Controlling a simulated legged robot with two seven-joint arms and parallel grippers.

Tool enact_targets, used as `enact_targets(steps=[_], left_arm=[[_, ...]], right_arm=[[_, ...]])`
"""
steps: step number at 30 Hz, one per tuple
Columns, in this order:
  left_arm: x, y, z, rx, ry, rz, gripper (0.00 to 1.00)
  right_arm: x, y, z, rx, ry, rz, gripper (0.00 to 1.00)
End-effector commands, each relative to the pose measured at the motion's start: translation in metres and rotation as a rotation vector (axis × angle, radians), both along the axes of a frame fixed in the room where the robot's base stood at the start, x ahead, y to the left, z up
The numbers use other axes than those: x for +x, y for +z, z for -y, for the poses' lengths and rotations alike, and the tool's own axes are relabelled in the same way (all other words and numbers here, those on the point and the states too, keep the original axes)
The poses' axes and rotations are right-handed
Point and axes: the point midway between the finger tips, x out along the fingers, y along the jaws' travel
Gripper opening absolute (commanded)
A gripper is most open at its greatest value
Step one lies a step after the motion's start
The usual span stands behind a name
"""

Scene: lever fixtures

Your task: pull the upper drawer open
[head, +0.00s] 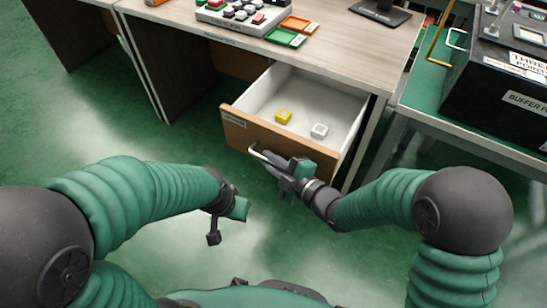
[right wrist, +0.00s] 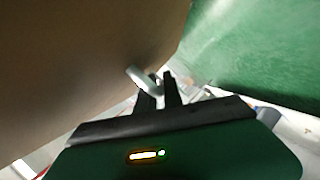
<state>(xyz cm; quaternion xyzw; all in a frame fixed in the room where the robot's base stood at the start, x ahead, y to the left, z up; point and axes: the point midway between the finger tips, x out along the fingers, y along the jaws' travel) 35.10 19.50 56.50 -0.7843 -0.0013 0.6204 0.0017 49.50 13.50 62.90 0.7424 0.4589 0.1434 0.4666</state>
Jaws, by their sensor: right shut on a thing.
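The upper drawer (head: 285,145) has a brown front and a white inside, and it stands pulled out from the desk. A yellow block (head: 284,117) and a white block (head: 319,130) lie inside it. My right gripper (head: 284,172) is at the drawer's front, shut on the metal drawer handle (head: 258,153). In the right wrist view, the two dark fingers (right wrist: 158,92) close around the light handle (right wrist: 141,78) beside the brown drawer front (right wrist: 85,60). My left gripper (head: 226,222) hangs above the floor, away from the drawer; its fingers do not show clearly.
The wooden desktop (head: 330,60) carries a tray of several coloured pieces (head: 240,14), an orange tray (head: 299,24) and a green tray (head: 285,38). A side bench (head: 440,105) with a black box (head: 500,85) stands at the right. The green floor (head: 185,140) left of the drawer is clear.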

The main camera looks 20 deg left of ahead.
Motion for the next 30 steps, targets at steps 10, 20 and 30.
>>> enact_targets(steps=[10, 20, 30], left_arm=[[0.0, 0.0, 0.0, 0.0, 0.0, 0.0, 0.0], [0.0, 0.008, 0.0, 0.0, 0.0, 0.0, 0.0], [0.0, 0.039, 0.0, 0.0, 0.0, 0.0, 0.0]], right_arm=[[-0.003, 0.0, -0.005, 0.003, 0.011, -0.002, 0.2], [-0.009, 0.006, 0.011, 0.001, 0.004, -0.001, 0.2], [-0.06, 0.028, 0.089, 0.001, 0.002, -0.005, 0.2]])
